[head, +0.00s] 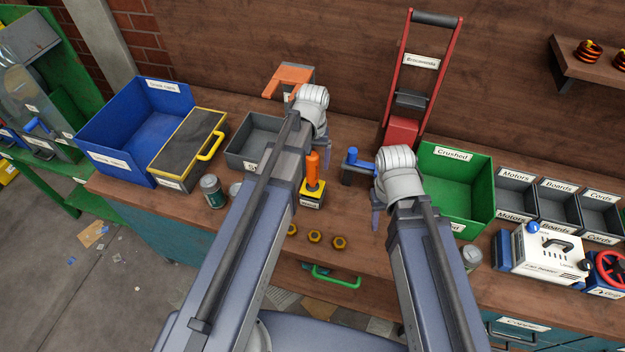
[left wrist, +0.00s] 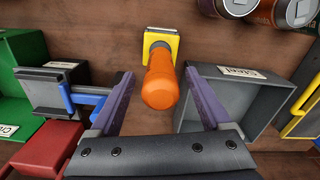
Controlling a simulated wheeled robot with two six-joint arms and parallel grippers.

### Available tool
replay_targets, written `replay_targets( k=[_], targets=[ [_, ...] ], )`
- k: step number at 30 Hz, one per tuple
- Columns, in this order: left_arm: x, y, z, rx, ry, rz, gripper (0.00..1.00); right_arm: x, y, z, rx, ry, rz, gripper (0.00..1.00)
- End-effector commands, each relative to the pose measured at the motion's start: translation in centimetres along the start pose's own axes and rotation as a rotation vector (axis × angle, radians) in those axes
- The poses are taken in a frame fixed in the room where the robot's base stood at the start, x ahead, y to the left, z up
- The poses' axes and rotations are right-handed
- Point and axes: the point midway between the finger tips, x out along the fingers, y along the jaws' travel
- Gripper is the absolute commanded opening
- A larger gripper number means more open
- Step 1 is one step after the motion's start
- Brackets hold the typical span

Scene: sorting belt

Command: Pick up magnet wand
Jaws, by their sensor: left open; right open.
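The magnet wand (head: 313,172) has an orange handle and stands upright in a yellow and black holder (head: 312,195) on the workbench. In the left wrist view the orange handle of the wand (left wrist: 160,85) points at the camera, between the purple fingers as seen there. My left gripper (head: 324,146) is open and empty, close to the top of the handle; whether it touches cannot be told. My right gripper (head: 376,219) is open, hanging over the bench to the right of the holder, its fingers seen nearly edge-on.
A grey bin (head: 240,150) stands left of the wand, a blue-handled clamp (head: 357,164) to its right. A green Crushed bin (head: 470,180) is further right.

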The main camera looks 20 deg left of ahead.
Motion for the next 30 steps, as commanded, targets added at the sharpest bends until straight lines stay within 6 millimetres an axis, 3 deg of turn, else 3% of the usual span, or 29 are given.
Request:
replay_targets(
  k=[1, 6, 15, 30],
  targets=[
    [1.4, -0.1, 0.1, 0.0, 0.0, 0.0, 0.81, 1.4, -0.1, -0.1, 0.0, 0.0, 0.0, 0.5],
    [3.2, -0.1, 0.1, 0.0, 0.0, 0.0, 0.81, 3.1, -0.3, -0.2, 0.001, 0.0, 0.0, 0.5],
    [3.1, -0.1, 0.1, 0.0, 0.0, 0.0, 0.81, 3.1, -0.3, -0.2, 0.0, 0.0, 0.0, 0.5],
    [3.1, -0.1, 0.1, 0.0, 0.0, 0.0, 0.25, 3.1, -0.3, -0.2, 0.0, 0.0, 0.0, 0.5]
  ],
)
